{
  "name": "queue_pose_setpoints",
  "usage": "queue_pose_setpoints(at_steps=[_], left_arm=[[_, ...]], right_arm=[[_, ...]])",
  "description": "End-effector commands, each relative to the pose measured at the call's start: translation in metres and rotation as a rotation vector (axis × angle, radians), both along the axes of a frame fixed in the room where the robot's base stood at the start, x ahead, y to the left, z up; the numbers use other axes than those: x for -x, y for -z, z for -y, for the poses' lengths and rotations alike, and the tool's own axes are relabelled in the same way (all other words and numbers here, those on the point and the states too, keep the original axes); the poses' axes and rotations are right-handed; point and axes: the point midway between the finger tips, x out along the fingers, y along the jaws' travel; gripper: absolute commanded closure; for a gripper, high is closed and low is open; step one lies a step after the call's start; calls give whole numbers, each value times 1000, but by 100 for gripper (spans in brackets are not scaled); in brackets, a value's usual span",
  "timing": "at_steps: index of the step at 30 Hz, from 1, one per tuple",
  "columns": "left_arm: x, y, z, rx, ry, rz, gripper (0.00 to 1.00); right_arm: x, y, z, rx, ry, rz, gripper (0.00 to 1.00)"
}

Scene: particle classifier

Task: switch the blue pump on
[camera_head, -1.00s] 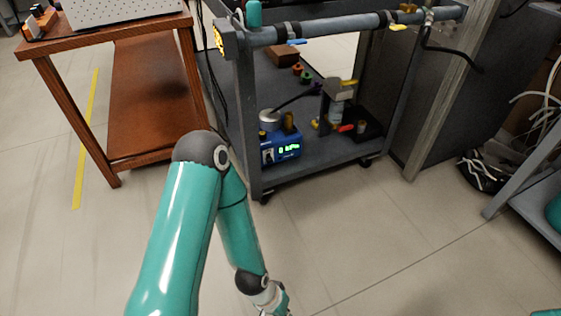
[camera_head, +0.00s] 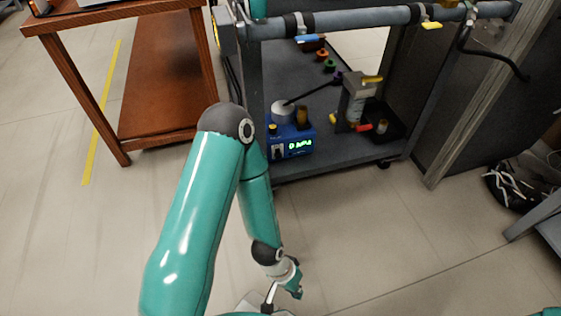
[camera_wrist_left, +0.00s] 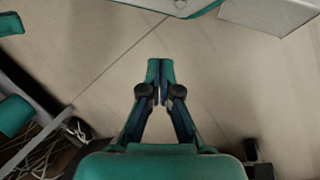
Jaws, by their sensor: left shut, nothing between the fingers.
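The blue pump (camera_head: 299,150) stands on the lower shelf of the grey cart (camera_head: 330,164), near its front left corner. It has a lit green display on its front and a dark switch panel left of it; I cannot read the switch's position. A black hose runs from its top towards the back right. My left gripper (camera_head: 297,291) hangs low over the floor, in front of and below the pump, well apart from it. In the left wrist view its fingertips (camera_wrist_left: 160,66) are together and empty, over bare floor. My right gripper is not in view.
A metal valve stand (camera_head: 355,100) is right of the pump. A grey pipe (camera_head: 360,19) runs across above the shelf. A reddish wooden table (camera_head: 160,75) stands left. Cables (camera_head: 502,190) lie on the floor at right. The floor before the cart is clear.

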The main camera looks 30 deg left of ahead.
Motion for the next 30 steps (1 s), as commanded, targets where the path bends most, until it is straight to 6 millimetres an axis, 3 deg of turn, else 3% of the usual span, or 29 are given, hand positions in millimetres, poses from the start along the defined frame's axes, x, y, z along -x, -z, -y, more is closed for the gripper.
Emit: queue_pose_setpoints(at_steps=[1, 4, 8, 11, 14, 17, 18, 22, 24, 27, 30], left_arm=[[0, -3, 11, 15, 62, 0, 100], [0, -3, 19, 48, 252, -1, 100], [0, 4, 12, 55, 622, -6, 100], [-6, 21, -16, -7, 961, -14, 100], [-29, 46, -60, -136, 1297, -36, 100], [-71, 66, -111, -335, 1606, -74, 100], [-93, 70, -131, -433, 1716, -94, 100], [-173, 64, -184, -800, 2002, -179, 100], [-214, 51, -201, -1004, 2099, -229, 100], [-260, 27, -212, -1260, 2174, -292, 100], [-289, 7, -215, -1448, 2201, -340, 100]], right_arm=[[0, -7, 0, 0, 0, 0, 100], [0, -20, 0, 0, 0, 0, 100], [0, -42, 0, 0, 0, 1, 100], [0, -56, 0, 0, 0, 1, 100], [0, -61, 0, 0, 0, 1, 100], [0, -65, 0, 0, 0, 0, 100], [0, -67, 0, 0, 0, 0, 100], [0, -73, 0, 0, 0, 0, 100], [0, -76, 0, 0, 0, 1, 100], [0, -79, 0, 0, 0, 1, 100], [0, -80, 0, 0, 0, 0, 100]])
